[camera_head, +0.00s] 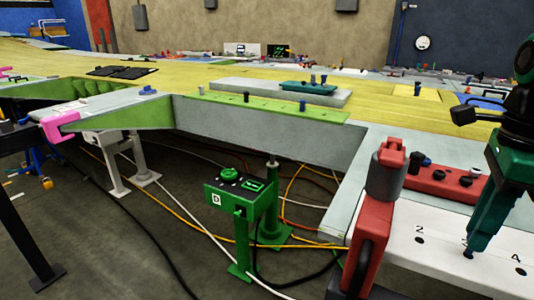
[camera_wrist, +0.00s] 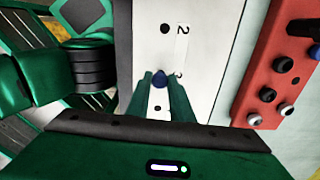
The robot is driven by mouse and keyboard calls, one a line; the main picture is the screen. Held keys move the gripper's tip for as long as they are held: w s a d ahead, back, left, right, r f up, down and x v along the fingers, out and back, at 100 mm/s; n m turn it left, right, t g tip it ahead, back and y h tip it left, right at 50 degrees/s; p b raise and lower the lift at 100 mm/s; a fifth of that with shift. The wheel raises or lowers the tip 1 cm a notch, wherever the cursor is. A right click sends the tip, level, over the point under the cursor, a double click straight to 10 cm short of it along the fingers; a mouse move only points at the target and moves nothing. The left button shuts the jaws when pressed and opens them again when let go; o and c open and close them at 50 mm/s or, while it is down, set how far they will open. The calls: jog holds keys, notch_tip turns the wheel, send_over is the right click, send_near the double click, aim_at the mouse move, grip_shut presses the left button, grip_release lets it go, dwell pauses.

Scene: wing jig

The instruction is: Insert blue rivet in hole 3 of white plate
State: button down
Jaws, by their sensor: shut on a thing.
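The white plate (camera_head: 440,232) lies at the lower right, with printed numbers 2 and 4 visible beside dark holes. It also fills the middle of the wrist view (camera_wrist: 200,50), where the number 2 and part of a 3 show. My gripper (camera_head: 470,250) points down at the plate between holes 2 and 4. In the wrist view its green fingers (camera_wrist: 160,85) are shut on the blue rivet (camera_wrist: 158,76), which is beside the number 3. Hole 3 is hidden under the rivet and fingers. I cannot tell how deep the rivet sits.
A red block (camera_head: 445,183) holding several dark, grey and blue rivets lies behind the plate; it shows at right in the wrist view (camera_wrist: 268,75). A red clamp (camera_head: 372,235) stands upright at the plate's left end. A green pedestal box (camera_head: 240,190) stands farther left.

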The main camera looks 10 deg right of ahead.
jog(key=shift+d, duration=0.2)
dwell(0.3)
jog(key=shift+f, duration=0.15)
jog(key=shift+f, duration=1.2)
jog(key=c, duration=1.5)
grip_release()
